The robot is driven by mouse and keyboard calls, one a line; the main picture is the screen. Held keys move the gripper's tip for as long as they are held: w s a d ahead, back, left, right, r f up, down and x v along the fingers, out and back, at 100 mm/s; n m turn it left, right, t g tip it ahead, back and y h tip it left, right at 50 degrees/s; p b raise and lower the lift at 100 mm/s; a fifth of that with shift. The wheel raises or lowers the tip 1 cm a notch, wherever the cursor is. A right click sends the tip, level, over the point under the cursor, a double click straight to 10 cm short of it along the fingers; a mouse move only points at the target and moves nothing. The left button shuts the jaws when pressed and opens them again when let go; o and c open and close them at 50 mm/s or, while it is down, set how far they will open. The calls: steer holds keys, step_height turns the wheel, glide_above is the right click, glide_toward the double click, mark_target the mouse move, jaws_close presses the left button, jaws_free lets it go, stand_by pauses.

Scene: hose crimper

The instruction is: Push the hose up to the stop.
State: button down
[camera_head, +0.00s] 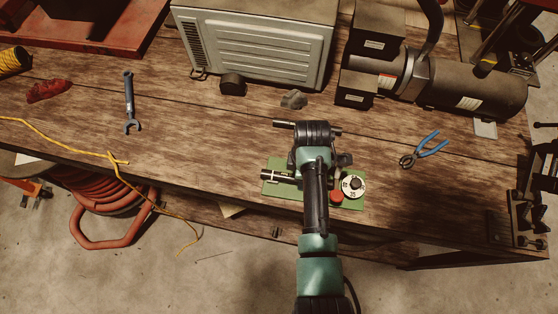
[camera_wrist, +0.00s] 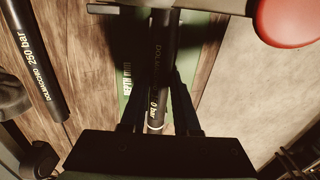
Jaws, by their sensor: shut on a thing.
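In the wrist view, my gripper (camera_wrist: 158,92) is shut on a black hose (camera_wrist: 161,42) with pale lettering. The hose runs up the picture between both fingers. A light-coloured ring shows on it near the gripper body. A green plate (camera_wrist: 128,84) with white lettering lies beside it. A grey bar (camera_wrist: 205,6) crosses at the top; whether the hose touches it I cannot tell. In the head view, my arm covers the middle of the green base plate (camera_head: 271,189) and hides the grip. A dark part with a silver section (camera_head: 277,176) shows at the plate's left.
Another black hose (camera_wrist: 38,65) marked 250 bar shows left in the wrist view. A red button (camera_head: 336,198) and white dial (camera_head: 353,187) sit on the base plate's right. Blue-handled pliers (camera_head: 425,149) and a wrench (camera_head: 129,103) lie on the wooden bench (camera_head: 200,125).

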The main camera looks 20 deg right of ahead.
steer(key=shift+s+d, duration=0.15)
steer(key=shift+d, duration=0.1)
stand_by(0.4)
jaws_free()
stand_by(0.4)
step_height(320, 180, up, 9)
steer(key=p, duration=0.8)
stand_by(0.4)
stand_by(0.4)
